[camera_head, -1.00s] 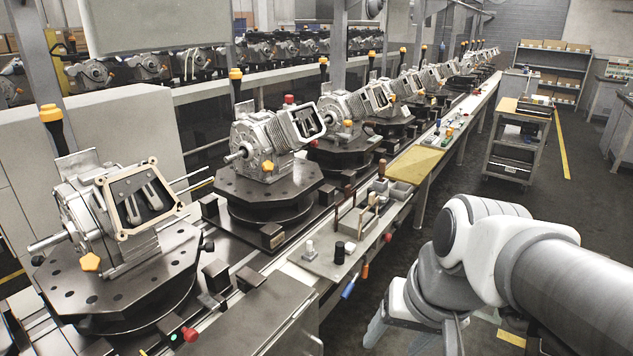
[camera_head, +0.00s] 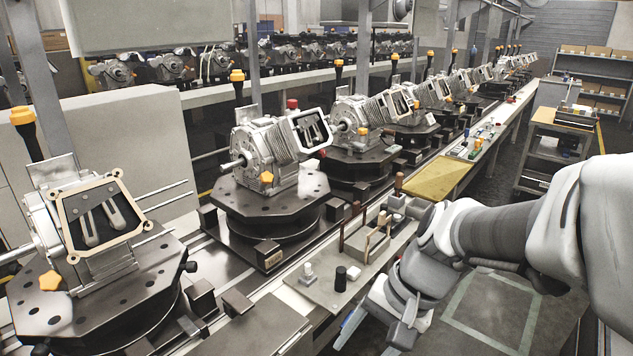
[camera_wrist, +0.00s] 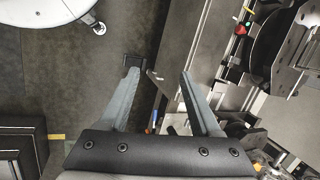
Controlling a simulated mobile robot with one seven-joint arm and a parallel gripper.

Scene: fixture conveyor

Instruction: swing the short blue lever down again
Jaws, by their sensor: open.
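The short blue lever (camera_wrist: 154,117) is a small blue piece low between my gripper's fingers in the wrist view, beyond them and seen small. In the head view my gripper covers the front edge of the bench there, and I cannot make out the lever clearly. My gripper (camera_wrist: 160,78) is open, its two grey fingers wide apart with nothing between the tips. In the head view my gripper (camera_head: 374,334) points down in front of the bench edge. Whether the fingers touch the lever cannot be told.
The bench plate (camera_head: 318,289) carries a black knob (camera_head: 340,279) and a white knob (camera_head: 308,272). Engine housings on octagonal turntables (camera_head: 268,208) line the conveyor behind it. A cart (camera_head: 552,150) stands at the right. The floor in front of the bench (camera_head: 500,315) is clear.

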